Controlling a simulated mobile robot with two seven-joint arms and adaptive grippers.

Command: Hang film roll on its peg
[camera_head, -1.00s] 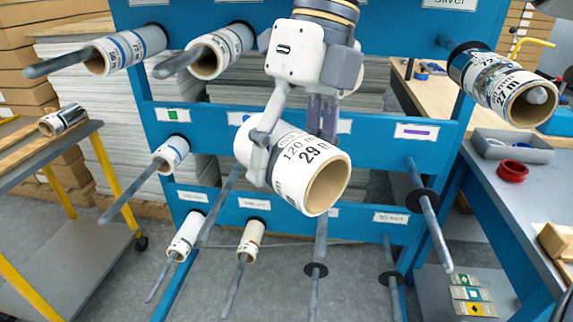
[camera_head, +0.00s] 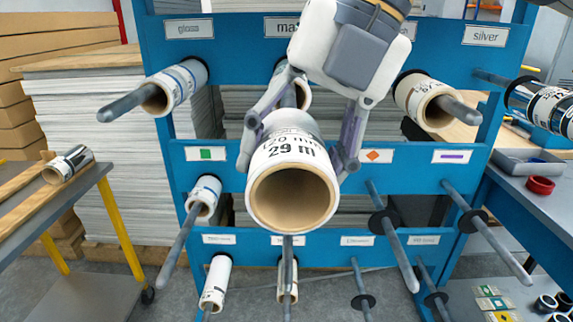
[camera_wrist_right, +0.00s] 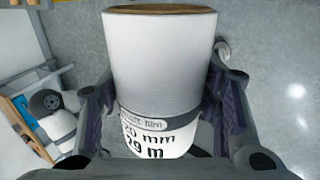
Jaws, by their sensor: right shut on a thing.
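My right gripper (camera_head: 295,155) is shut on a white film roll (camera_head: 290,145) marked "29 m", one finger on each side. The roll's open end faces the head camera, and its hollow core looks empty. In the right wrist view the film roll (camera_wrist_right: 160,70) sits between the finger pads. The blue peg rack (camera_head: 360,198) stands behind it. A grey peg (camera_head: 287,262) shows just below the roll; its base is hidden. Bare pegs with black discs stand under the orange diamond label (camera_head: 373,156) and purple bar label (camera_head: 452,156). My left gripper is not in view.
More rolls hang below. A cart (camera_head: 75,240) is at left, a bench (camera_head: 540,215) with a red ring (camera_head: 540,185) at right.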

